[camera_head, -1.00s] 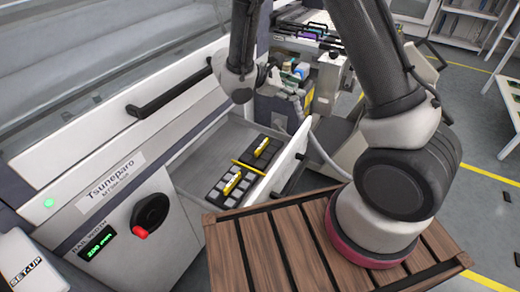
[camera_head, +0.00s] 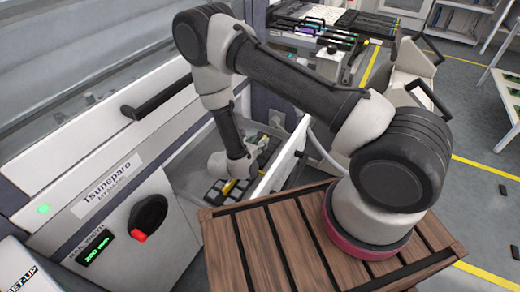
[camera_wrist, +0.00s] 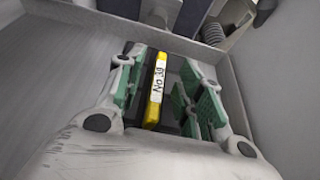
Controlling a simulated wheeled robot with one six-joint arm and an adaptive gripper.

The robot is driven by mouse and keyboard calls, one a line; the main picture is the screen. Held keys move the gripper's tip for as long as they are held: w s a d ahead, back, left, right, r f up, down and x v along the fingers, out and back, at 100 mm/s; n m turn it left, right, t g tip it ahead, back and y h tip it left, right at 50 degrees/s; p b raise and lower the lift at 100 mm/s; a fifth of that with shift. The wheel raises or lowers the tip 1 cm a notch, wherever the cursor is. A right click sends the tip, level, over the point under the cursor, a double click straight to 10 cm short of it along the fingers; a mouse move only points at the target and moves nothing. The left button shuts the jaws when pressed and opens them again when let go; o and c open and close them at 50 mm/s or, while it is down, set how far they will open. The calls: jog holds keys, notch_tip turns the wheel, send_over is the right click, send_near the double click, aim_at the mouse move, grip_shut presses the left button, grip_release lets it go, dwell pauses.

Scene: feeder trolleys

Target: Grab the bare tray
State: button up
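My gripper (camera_head: 240,166) is down inside the open drawer (camera_head: 190,160) in the head view. In the wrist view my gripper (camera_wrist: 165,85) is open, its green-padded fingers on either side of a yellow tray handle (camera_wrist: 156,88) with a "No.39"-like label. The handle lies nearer the left finger, with a gap to the right one. Most of the tray beneath is hidden. In the head view a dark tray with grey pieces (camera_head: 216,190) lies at the near end, and part of another dark tray (camera_head: 265,157) shows beyond my gripper. Its contents are mostly hidden.
The drawer walls stand close around my gripper; the front wall (camera_head: 283,160) is on the right. A wooden slatted top (camera_head: 290,250) lies beside it. The machine panel with a red-tipped knob (camera_head: 146,220) is at left. A dark handle bar (camera_head: 157,98) juts out above.

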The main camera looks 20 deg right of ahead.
jog(key=shift+x, duration=1.05)
jog(key=shift+c, duration=0.2)
grip_shut()
jog(key=shift+r, duration=0.15)
